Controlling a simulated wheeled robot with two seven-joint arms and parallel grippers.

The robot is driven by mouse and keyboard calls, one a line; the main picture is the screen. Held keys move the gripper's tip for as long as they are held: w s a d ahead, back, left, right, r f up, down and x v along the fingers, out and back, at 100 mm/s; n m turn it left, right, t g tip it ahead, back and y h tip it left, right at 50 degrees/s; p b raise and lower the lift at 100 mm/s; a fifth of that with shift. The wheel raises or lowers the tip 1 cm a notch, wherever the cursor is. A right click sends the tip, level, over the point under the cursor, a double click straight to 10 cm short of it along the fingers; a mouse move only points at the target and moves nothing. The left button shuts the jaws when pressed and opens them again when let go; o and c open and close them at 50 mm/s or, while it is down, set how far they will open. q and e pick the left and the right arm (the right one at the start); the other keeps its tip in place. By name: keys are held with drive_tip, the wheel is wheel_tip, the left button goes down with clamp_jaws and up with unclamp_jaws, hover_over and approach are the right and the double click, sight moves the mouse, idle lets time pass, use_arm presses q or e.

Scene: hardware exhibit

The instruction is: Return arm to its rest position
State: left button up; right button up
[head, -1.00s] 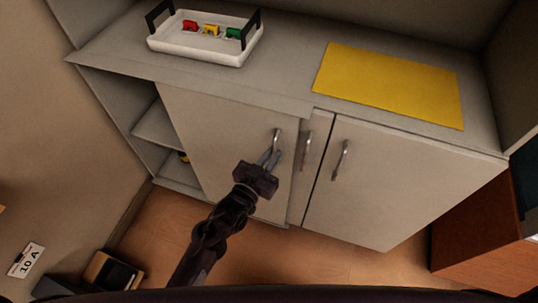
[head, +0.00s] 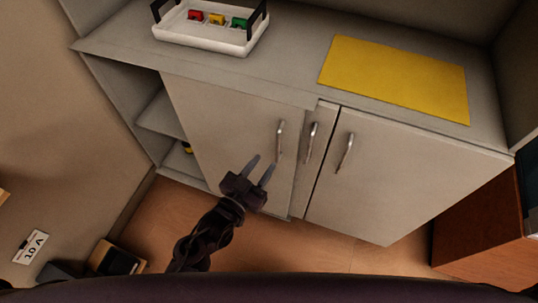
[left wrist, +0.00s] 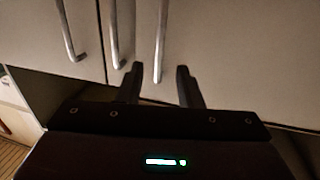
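My left gripper (head: 260,172) is in front of the left cabinet door (head: 225,130), below and to the left of that door's handle (head: 281,141). Its two fingers are spread apart with nothing between them. My right gripper is not in view.
On the cabinet top (head: 290,75) are a white tray (head: 205,37) with red, yellow and green items and a yellow mat (head: 395,78). Two more handles (head: 313,141) are at the right. A reddish-brown wooden unit (head: 485,225) stands at lower right. Wooden floor lies below.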

use_arm(q)
drive_tip(key=shift+s+a, duration=0.25)
drive_tip(key=shift+s, duration=0.15)
drive_tip(key=s+a+f+n+g+y+p, duration=0.1)
drive_tip(key=s+a+f+g+y, duration=0.2)
drive_tip(key=f, duration=0.7)
drive_tip(key=s+a+f+g+y+p, duration=0.15)
drive_tip(key=s+a+f, duration=0.3)
drive_tip(key=f, duration=0.45)
drive_tip(key=s+a+f+n+g+y, duration=0.1)
drive_tip(key=s+a+f+g+y, duration=0.3)
drive_tip(key=f, duration=0.6)
drive_tip(key=s+a+f+n+g, duration=0.1)
drive_tip(key=s+a+f+g, duration=0.2)
drive_tip(key=s, duration=0.7)
drive_tip(key=s+a+f+g+p, duration=0.1)
drive_tip(key=s+a+f+g, duration=0.2)
drive_tip(key=s+a+f, duration=0.2)
drive_tip(key=s+f, duration=0.3)
drive_tip(key=s, duration=0.3)
drive_tip(key=shift+s+a+n+y, duration=0.3)
drive_tip(key=shift+a+n+y, duration=0.05)
drive_tip(key=shift+n, duration=0.05)
